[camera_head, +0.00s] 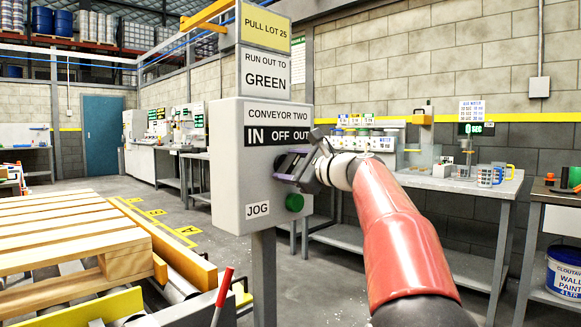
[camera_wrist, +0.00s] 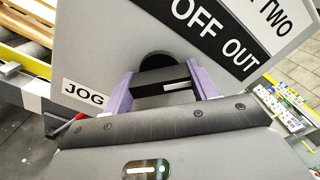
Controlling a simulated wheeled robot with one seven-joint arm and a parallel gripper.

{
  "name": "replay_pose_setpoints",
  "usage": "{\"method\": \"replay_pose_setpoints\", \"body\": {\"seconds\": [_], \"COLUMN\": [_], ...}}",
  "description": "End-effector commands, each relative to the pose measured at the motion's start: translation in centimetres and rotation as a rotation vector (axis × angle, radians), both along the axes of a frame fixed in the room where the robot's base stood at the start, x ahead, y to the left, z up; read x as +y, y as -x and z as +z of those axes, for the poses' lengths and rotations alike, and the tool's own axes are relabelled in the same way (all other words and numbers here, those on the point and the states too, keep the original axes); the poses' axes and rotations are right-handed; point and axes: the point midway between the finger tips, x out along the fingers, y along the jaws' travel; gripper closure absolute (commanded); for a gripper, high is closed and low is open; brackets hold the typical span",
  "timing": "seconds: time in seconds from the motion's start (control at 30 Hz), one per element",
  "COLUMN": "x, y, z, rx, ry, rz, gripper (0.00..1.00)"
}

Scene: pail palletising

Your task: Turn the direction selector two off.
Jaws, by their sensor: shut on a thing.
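The grey control box (camera_head: 228,165) is labelled CONVEYOR TWO, with IN, OFF and OUT on a black strip. The direction selector two is a black round knob with a bar handle, below that strip. It shows in the wrist view (camera_wrist: 155,62), with white marks on the handle. My gripper (camera_head: 290,166) is at the box front, its purple fingers on either side of the handle in the wrist view (camera_wrist: 163,88), shut on it. In the head view my gripper largely hides the knob. I cannot tell for sure which word the handle points at.
A green button (camera_head: 294,202) sits below the selector, near the JOG label (camera_head: 257,210). Signs above read PULL LOT 25 and RUN OUT TO GREEN. A wooden pallet (camera_head: 60,236) lies at left, near a red-handled lever (camera_head: 223,288). A workbench (camera_head: 455,183) stands behind my arm.

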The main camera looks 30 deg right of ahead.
Motion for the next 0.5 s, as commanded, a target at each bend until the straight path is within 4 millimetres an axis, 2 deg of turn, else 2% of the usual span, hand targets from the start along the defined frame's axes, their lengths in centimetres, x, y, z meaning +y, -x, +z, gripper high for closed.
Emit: {"method": "replay_pose_setpoints", "body": {"seconds": [0.27,0.5], "x": [-0.04,0.06], "y": [-0.03,-0.03], "z": [-0.32,-0.4], "rx": [-0.04,-0.108], "ry": [0.118,0.302], "rz": [0.002,0.004], "gripper": [0.65,0.65]}}
